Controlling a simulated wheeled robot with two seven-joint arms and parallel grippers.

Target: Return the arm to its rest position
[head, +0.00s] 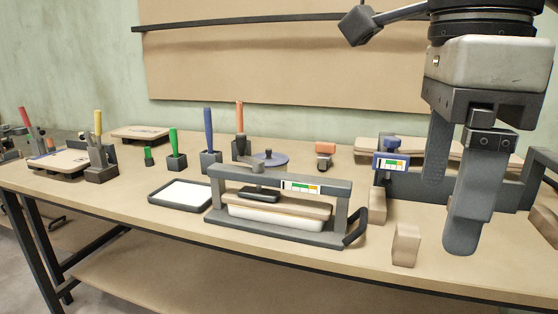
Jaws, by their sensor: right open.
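My right gripper (452,188) comes down from the top right of the head view, with two dark grey fingers spread apart and nothing between them. It hangs in front of the right part of the workbench (130,202). The nearer finger hides part of the back of the bench. My left gripper is not in view.
A dark press frame (268,184) holds a curved board over a white block. A shallow tray (180,193) lies left of it. Wooden blocks (405,245) stand near the right gripper. A second press (390,163) and a long board are behind it. Coloured-handled tools stand along the back.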

